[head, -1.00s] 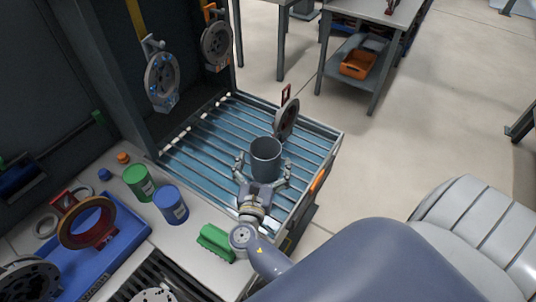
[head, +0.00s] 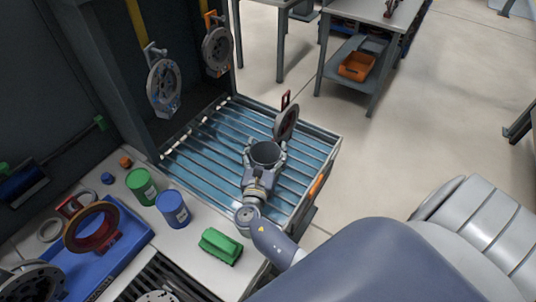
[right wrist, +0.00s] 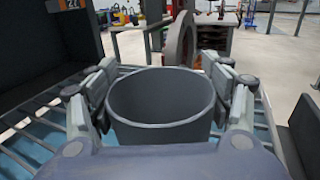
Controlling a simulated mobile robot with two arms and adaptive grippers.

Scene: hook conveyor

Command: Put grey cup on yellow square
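The grey cup (head: 265,153) stands upright over the slatted roller surface, open end up. My right gripper (head: 265,162) has one finger on each side of it, closed against its walls. In the right wrist view the cup (right wrist: 162,108) sits between the finger pads, which appear to touch it. The cup's lower part is hidden by the gripper, so I cannot tell whether it touches the rollers. My left gripper is not in view. I see no yellow square in either view.
A grey disc with a red handle (head: 286,122) stands just behind the cup. Green (head: 141,186) and blue (head: 172,209) cans and a green block (head: 221,246) are on the bench. Two discs hang at upper left (head: 164,87). The rollers (head: 215,140) left of the cup are clear.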

